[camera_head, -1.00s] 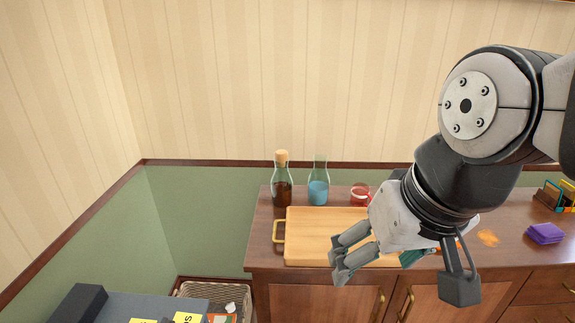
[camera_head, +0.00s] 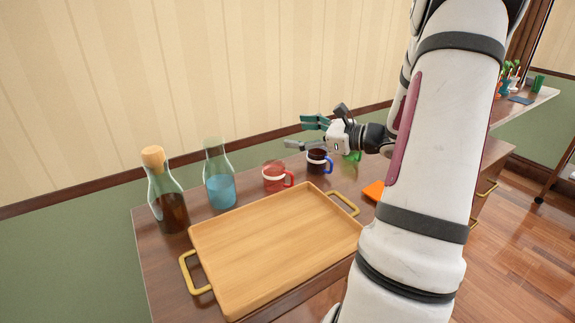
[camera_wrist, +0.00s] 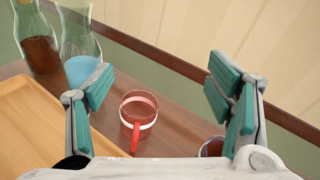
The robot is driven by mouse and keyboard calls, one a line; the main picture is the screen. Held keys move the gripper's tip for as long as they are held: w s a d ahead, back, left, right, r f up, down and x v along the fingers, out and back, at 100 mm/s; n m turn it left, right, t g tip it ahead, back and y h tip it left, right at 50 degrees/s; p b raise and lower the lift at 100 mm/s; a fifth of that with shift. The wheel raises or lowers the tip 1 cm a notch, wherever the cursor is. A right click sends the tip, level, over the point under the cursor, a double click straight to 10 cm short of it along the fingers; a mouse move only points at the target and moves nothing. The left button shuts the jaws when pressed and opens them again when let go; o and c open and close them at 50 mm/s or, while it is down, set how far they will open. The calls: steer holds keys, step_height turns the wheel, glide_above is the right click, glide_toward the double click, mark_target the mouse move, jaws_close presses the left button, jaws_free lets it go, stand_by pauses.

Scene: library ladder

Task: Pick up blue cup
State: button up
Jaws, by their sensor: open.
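The blue cup (camera_head: 317,163) is dark with a white band and a blue handle. It stands upright on the wooden cabinet top, right of the red cup (camera_head: 275,177), in the head view. My gripper (camera_head: 306,134) is open and empty just above and behind the blue cup, its fingers pointing left. In the wrist view my gripper (camera_wrist: 162,85) has its fingers wide apart. The red cup (camera_wrist: 138,115) shows between them there. Part of a cup (camera_wrist: 212,148), likely the blue one, shows at the bottom by the right finger, which hides some of it.
A wooden tray (camera_head: 275,245) with brass handles lies in front of the cups. A corked bottle (camera_head: 168,200) and a carafe of blue liquid (camera_head: 219,183) stand at left. A green item (camera_head: 352,157) and an orange item (camera_head: 374,190) are at right. The wall runs close behind.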

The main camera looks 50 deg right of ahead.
mark_target(326, 157)
steer(key=s+d+f+m+t+h+b, duration=0.1)
steer(key=s+d+f+m+h, duration=0.15)
steer(key=d, duration=0.35)
steer(key=s+d+f+m+t+h, duration=0.1)
steer(key=s+d+f+m+h, duration=0.1)
steer(key=d+f+m+h, duration=0.3)
steer(key=f, duration=0.1)
steer(key=f+n+y+b, duration=0.1)
steer(key=f, duration=0.1)
steer(key=d+f+y, duration=0.1)
steer(key=shift+s+f+b, duration=0.15)
steer(key=shift+f+b, duration=0.25)
steer(key=shift+w+a+f, duration=0.1)
steer(key=shift+w+f, duration=0.1)
steer(key=shift+f, duration=0.05)
steer(key=shift+w+r+n, duration=0.1)
steer(key=shift+w+n, duration=0.15)
steer(key=shift+w, duration=0.1)
steer(key=w, duration=0.3)
steer(key=w+b, duration=0.1)
steer(key=w, duration=0.2)
steer(key=shift+w+d, duration=0.2)
steer(key=shift+w, duration=0.05)
steer(key=c, duration=1.4)
step_height(326, 157, up, 10)
steer(key=shift+r+p, duration=0.1)
steer(key=shift+p, duration=0.9)
